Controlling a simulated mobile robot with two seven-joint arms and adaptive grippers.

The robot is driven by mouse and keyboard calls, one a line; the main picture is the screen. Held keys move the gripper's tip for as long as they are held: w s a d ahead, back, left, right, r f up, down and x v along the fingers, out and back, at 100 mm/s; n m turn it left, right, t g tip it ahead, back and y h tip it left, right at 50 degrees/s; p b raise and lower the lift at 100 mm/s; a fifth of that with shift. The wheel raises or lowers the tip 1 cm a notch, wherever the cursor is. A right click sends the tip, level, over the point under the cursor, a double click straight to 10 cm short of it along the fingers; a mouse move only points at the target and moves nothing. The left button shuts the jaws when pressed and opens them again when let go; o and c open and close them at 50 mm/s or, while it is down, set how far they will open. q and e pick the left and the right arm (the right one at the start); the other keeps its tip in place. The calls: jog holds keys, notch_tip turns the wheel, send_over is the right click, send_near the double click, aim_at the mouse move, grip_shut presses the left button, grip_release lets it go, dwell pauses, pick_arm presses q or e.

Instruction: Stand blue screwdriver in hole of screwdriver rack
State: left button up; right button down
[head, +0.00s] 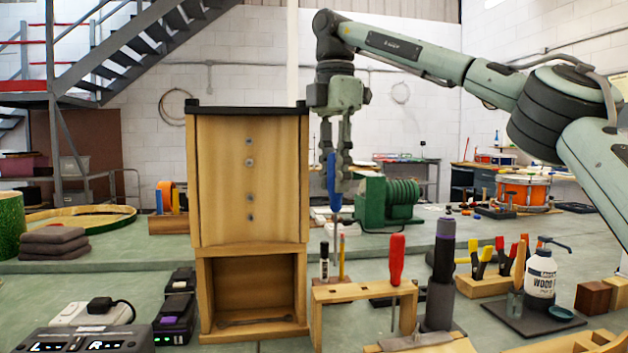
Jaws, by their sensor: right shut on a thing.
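The blue screwdriver (332,180) is held upright, shaft down, in my right gripper (336,172), which is shut on its blue handle. It hangs above the left part of the screwdriver rack (352,294), a low wooden bench-like stand. I cannot tell whether it is exactly over a hole. The shaft's lower end is hard to make out against the items behind. A red-handled screwdriver (397,260) stands upright in the rack's right part. My left gripper is out of view.
A tall wooden cabinet (250,180) stands just left of the rack. A dark cylindrical tool (443,255) stands close on its right. A marker (324,262) and a pencil (341,258) stand by the rack's left end. A glue bottle (541,275) is further right.

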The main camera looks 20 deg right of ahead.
aim_at(333, 193)
jog(key=shift+w+r, duration=0.1)
jog(key=shift+w, duration=0.1)
jog(key=shift+a+f, duration=0.1)
jog(key=shift+f, duration=1.3)
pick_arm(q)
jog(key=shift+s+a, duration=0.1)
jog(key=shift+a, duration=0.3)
pick_arm(e)
jog(key=shift+f, duration=0.45)
